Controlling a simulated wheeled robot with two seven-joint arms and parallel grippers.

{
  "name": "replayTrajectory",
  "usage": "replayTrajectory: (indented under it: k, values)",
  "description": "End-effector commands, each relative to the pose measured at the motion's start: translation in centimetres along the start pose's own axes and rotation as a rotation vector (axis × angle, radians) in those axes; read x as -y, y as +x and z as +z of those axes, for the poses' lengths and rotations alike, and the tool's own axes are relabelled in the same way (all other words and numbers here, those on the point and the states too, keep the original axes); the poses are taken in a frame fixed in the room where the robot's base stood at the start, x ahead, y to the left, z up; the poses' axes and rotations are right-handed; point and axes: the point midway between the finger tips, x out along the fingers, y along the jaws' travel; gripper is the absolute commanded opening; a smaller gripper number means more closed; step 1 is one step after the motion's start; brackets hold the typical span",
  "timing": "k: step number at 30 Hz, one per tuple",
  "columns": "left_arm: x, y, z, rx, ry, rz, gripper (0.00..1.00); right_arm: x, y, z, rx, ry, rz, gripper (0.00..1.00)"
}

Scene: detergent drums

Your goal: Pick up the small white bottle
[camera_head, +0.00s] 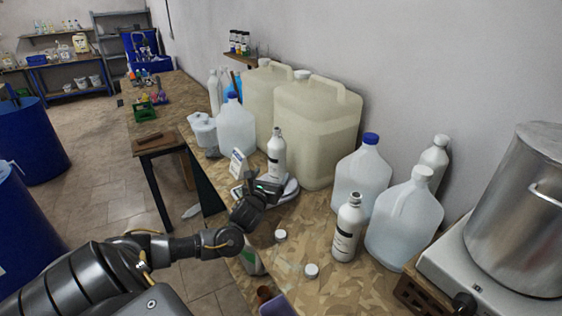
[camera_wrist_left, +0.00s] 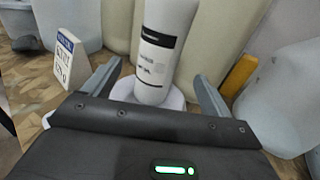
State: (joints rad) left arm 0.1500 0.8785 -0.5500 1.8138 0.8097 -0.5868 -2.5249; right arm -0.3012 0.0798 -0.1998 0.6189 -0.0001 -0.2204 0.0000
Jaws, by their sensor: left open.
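A small white bottle (camera_head: 277,152) with a dark label band stands upright on a white scale-like base (camera_head: 290,190) at the table's near side. In the left wrist view the bottle (camera_wrist_left: 163,45) stands between the two spread fingers, its top cut off by the frame. My left gripper (camera_head: 264,187) is open, low by the bottle's foot; I cannot tell whether a finger touches it. The fingers also show in the wrist view (camera_wrist_left: 157,82). A similar white bottle (camera_head: 347,228) stands further right. My right gripper is not in view.
Large cream canisters (camera_head: 316,125) stand close behind the bottle. A small sign (camera_head: 238,163) is just left. Clear jugs (camera_head: 403,220) and a steel pot (camera_head: 522,215) are at right. White caps (camera_head: 312,271) lie on the table (camera_head: 300,235) in front.

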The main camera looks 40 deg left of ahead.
Motion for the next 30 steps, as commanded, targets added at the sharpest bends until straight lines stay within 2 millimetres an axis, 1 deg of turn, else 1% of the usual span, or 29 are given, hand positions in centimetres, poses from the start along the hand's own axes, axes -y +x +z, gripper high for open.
replayTrajectory:
  k: [1, 3, 6, 9, 14, 16, 22, 26, 30]
  values:
    - [0.0, 0.9, 0.4, 0.003, 0.0, 0.003, 0.85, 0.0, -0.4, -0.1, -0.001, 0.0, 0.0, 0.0]
    - [0.1, 2.1, 0.4, 0.001, -0.002, 0.002, 0.85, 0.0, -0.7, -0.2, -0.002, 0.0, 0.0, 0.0]
    - [0.1, 3.5, 0.3, 0.002, -0.001, 0.001, 0.85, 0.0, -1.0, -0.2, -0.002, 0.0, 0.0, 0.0]
    - [0.1, 4.2, 0.2, 0.001, -0.003, 0.0, 0.85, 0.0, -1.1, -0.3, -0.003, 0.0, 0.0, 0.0]
    - [0.1, 4.5, 0.1, 0.001, -0.003, -0.001, 0.85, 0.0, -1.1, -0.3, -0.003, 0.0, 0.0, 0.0]
    - [0.1, 4.8, 0.3, 0.001, -0.004, 0.0, 0.85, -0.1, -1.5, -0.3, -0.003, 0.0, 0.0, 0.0]
    - [-0.1, 7.4, 0.9, 0.001, -0.005, 0.001, 0.85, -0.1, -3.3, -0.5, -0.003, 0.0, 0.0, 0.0]
    - [-0.2, 8.9, 0.6, 0.001, -0.004, 0.002, 0.85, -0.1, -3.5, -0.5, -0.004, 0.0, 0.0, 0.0]
    - [-0.1, 9.6, 0.4, 0.001, -0.005, -0.001, 0.85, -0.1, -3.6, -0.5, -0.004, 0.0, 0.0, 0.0]
